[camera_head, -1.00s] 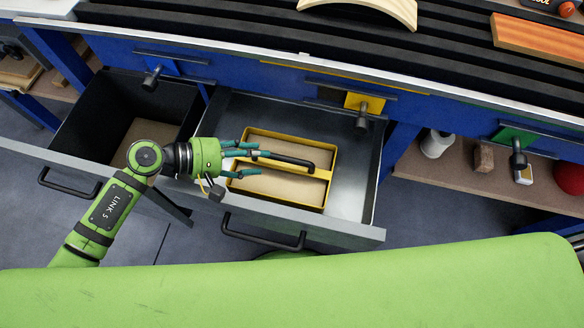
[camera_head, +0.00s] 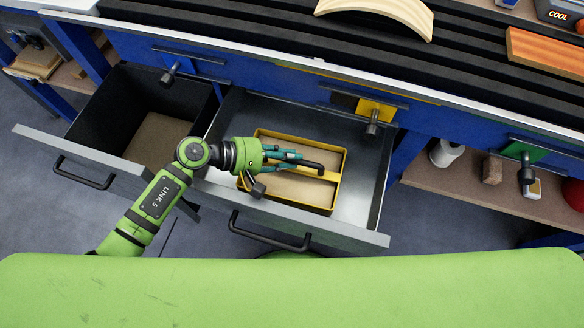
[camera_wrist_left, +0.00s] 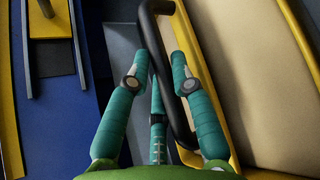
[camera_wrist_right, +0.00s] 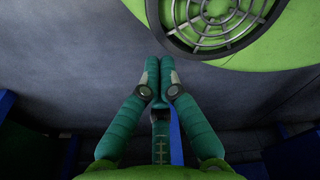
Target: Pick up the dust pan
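No object that is clearly a dust pan shows. A yellow two-part carrier (camera_head: 338,192) with a black handle (camera_head: 308,165) sits in the open middle drawer. My left gripper (camera_head: 297,160) is over it, beside the handle's left part. In the left wrist view the handle (camera_wrist_left: 166,75) runs between the spread teal fingers of the left gripper (camera_wrist_left: 160,68). Whether they touch it I cannot tell. My right gripper (camera_wrist_right: 158,70) shows only in its wrist view, its fingertips together and nothing between them.
The open middle drawer (camera_head: 362,190) has free metal floor right of the carrier. A black bin drawer (camera_head: 110,110) stands open at left. The bench top (camera_head: 260,35) is above. A shelf (camera_head: 470,175) holds several items. In the right wrist view, a round grille (camera_wrist_right: 220,20) is above the fingers.

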